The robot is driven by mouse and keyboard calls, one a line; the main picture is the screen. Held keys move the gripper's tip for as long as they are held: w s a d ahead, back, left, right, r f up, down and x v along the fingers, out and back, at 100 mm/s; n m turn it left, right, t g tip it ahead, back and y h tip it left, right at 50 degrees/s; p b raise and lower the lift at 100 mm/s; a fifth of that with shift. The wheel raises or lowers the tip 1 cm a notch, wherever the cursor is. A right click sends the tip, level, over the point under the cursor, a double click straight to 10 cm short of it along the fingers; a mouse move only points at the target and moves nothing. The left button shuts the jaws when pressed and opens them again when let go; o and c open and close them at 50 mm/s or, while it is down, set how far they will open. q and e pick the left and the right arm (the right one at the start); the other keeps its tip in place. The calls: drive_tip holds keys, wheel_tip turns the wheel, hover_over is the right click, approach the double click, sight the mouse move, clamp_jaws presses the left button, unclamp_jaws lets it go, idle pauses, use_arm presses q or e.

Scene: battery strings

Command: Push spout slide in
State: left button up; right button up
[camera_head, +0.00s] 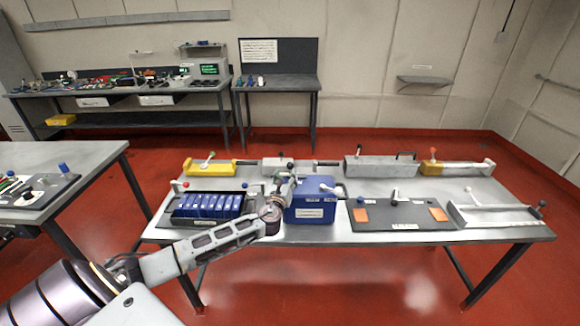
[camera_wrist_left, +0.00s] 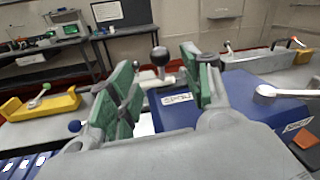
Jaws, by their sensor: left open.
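A blue box (camera_head: 312,207) stands at the middle of the table, with pale levers and white labels on it. It also shows in the wrist view (camera_wrist_left: 255,88). A dark ball knob (camera_wrist_left: 160,56) on a short pale stem rises at the box's far edge, beside a small label (camera_wrist_left: 177,99) too blurred to read for certain; I take it as the spout slide's knob. My left gripper (camera_head: 286,184) is at the box's left side. In the wrist view its green-padded fingers (camera_wrist_left: 163,68) are open, with the knob seen between them; I cannot tell whether they touch. My right gripper is not in view.
A tray of blue cells (camera_head: 208,206) is left of the box. A yellow fixture (camera_head: 208,168) and a grey case (camera_head: 380,167) stand behind. A dark board with orange pads (camera_head: 400,214) and a metal channel (camera_head: 495,216) lie right. The table's front edge is mostly clear.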

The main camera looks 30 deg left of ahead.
sight(289, 168)
use_arm(q)
drive_tip(key=shift+x, duration=4.1)
clamp_jaws()
